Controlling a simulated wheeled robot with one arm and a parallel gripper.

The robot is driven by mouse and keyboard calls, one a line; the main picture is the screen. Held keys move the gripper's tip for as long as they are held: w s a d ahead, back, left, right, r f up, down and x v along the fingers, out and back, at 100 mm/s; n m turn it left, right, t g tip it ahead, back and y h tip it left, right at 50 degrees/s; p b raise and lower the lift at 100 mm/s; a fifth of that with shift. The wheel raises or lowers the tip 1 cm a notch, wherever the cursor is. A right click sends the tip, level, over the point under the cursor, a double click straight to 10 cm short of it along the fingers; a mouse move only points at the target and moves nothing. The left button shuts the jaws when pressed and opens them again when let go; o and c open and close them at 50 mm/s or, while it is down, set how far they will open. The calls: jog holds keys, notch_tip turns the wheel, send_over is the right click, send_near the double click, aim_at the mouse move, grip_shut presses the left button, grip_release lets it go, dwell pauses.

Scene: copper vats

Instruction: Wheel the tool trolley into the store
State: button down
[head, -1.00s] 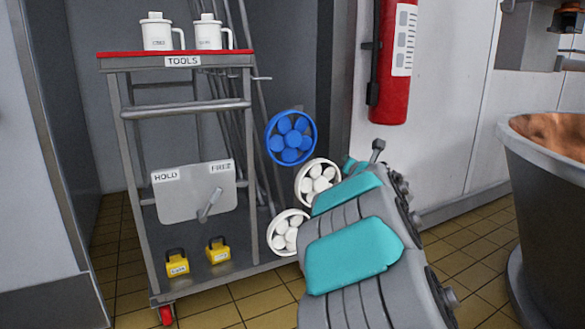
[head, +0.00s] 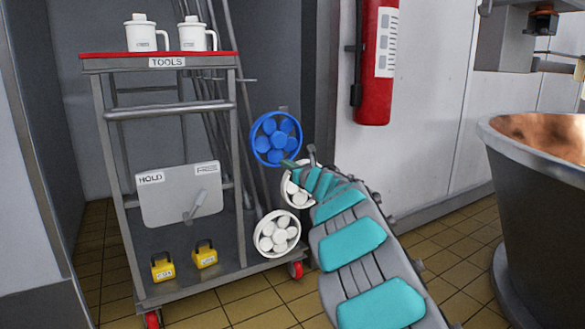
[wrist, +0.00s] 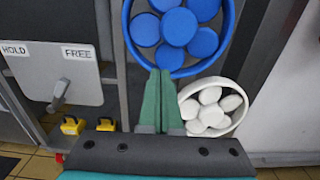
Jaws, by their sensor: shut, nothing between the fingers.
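The tool trolley (head: 170,112) is a grey metal frame with a red-edged top labelled TOOLS. It stands upright at the mouth of a dark grey recess (head: 90,150), with red castors (head: 295,270) on the floor. Its side panel (head: 165,212) reads HOLD at left and FREE at right. The panel's lever (head: 197,205) leans up and right, toward FREE; it also shows in the wrist view (wrist: 58,93). My gripper (wrist: 158,72) is shut and empty, right of the panel, with its tips in front of the blue wheel-shaped holder's lower rim; contact is unclear.
A fire extinguisher (head: 375,70) and copper vat (head: 545,190) are further right.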

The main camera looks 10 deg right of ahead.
aim_at(272, 155)
jog(key=shift+p+x, duration=0.8)
jog(key=shift+x, duration=3.05)
jog(key=shift+w, duration=0.1)
